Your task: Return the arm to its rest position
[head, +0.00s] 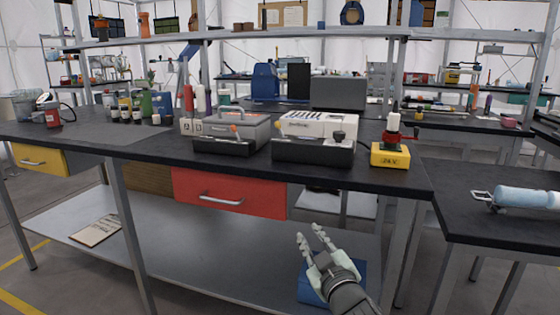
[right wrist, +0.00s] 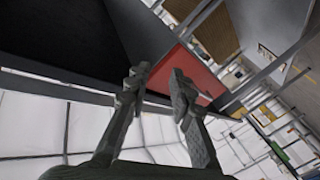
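My right gripper (head: 312,238) is in front of the workbench, below the level of its dark top, in the lower right of the head view. Its two fingers stand apart with nothing between them. In the right wrist view the fingers (right wrist: 155,88) also show apart and empty, with the underside of the bench and the red drawer behind them. My left gripper is in neither view.
The black-topped workbench (head: 130,140) has a red drawer (head: 225,193) and a yellow drawer (head: 38,159). Boxed instruments and a yellow block (head: 390,155) stand near its front edge. A blue box (head: 310,284) is behind my right gripper. A side table (head: 500,228) stands at right.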

